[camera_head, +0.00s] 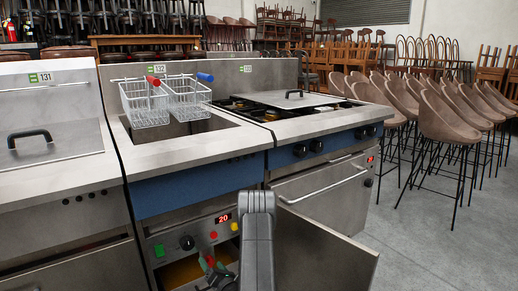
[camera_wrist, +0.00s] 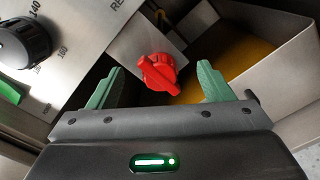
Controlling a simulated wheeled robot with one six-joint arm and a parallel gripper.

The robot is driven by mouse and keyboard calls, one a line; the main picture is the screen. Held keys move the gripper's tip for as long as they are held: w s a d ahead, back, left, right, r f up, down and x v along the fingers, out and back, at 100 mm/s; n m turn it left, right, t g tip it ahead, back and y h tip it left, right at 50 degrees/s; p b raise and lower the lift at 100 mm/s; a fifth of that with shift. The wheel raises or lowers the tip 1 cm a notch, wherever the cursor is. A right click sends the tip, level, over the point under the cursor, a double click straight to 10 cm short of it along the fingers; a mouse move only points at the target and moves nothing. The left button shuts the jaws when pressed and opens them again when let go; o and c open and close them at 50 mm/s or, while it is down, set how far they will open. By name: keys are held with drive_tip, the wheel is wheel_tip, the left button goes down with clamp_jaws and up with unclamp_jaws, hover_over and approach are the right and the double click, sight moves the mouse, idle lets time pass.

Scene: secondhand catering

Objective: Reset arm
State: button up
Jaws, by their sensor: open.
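My gripper (camera_wrist: 160,85) is open, with its two green fingers apart and nothing held between them. In the wrist view a red knob or valve handle (camera_wrist: 158,72) lies beyond the fingers, between them in the picture; I cannot tell that either finger touches it. In the head view my gripper (camera_head: 212,270) is low, in front of the open lower cabinet of the fryer (camera_head: 195,172), and the arm partly hides that cabinet.
The fryer's cabinet door (camera_head: 325,255) stands open to the right. The control panel has a black dial (camera_head: 187,242), also in the wrist view (camera_wrist: 22,42). Two wire baskets (camera_head: 145,103) hang above the fryer. Chairs (camera_head: 450,115) stand right, beyond clear floor (camera_head: 440,240).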

drive_tip(key=n+p, duration=0.1)
drive_tip(key=n, duration=0.4)
drive_tip(key=shift+r+p, duration=0.1)
drive_tip(key=shift+p, duration=0.2)
drive_tip(key=shift+s+a+n+p, duration=0.1)
drive_tip(key=shift+n+p, duration=0.35)
drive_tip(key=shift+n, duration=0.95)
